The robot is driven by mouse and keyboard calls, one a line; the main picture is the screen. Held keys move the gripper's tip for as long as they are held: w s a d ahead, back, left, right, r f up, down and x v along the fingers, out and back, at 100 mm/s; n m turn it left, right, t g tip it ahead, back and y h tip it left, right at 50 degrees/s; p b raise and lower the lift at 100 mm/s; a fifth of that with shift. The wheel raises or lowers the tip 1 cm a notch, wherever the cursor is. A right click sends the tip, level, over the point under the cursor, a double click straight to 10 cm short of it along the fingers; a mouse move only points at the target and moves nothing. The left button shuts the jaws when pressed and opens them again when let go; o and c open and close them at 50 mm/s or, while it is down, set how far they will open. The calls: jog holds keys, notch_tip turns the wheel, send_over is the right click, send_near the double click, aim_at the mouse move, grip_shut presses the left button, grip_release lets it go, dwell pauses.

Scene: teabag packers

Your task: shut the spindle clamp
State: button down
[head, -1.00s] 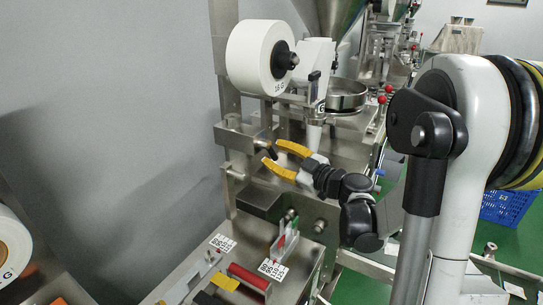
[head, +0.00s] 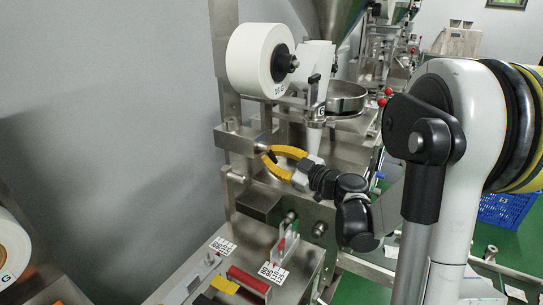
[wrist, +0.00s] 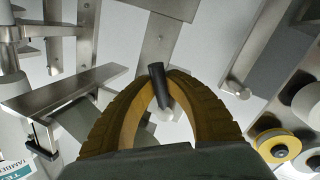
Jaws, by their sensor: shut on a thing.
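A short black lever handle (head: 262,147), which I take for the spindle clamp's lever, sits at the end of a steel block (head: 236,138) below the white film roll (head: 262,54). My gripper (head: 266,155), with yellow fingers, is closed on this handle. The fingers partly hide the handle in the head view. I cannot tell the clamp's position from these views.
A steel bracket (wrist: 60,98) lies left of my fingers in the wrist view. A steel pan (head: 346,97) and a hopper (head: 335,15) stand behind my gripper. The grey wall is at left.

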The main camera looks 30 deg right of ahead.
jog(key=m, duration=0.2)
jog(key=a+m, duration=0.1)
jog(key=shift+s+f+g+p, duration=0.2)
jog(key=shift+s+g+p, duration=0.15)
jog(key=shift+g, duration=0.05)
jog(key=s+a+r+m+g+y+p, duration=0.2)
jog(key=a+r+m+g+y+p, duration=0.1)
jog(key=m, duration=1.3)
jog(key=shift+s+a+r+m+g+y, duration=0.3)
jog(key=shift+a+r+m+y, duration=0.1)
jog(key=shift+a+r, duration=0.05)
jog(key=c, duration=1.4)
grip_release()
jog(key=shift+o, duration=0.2)
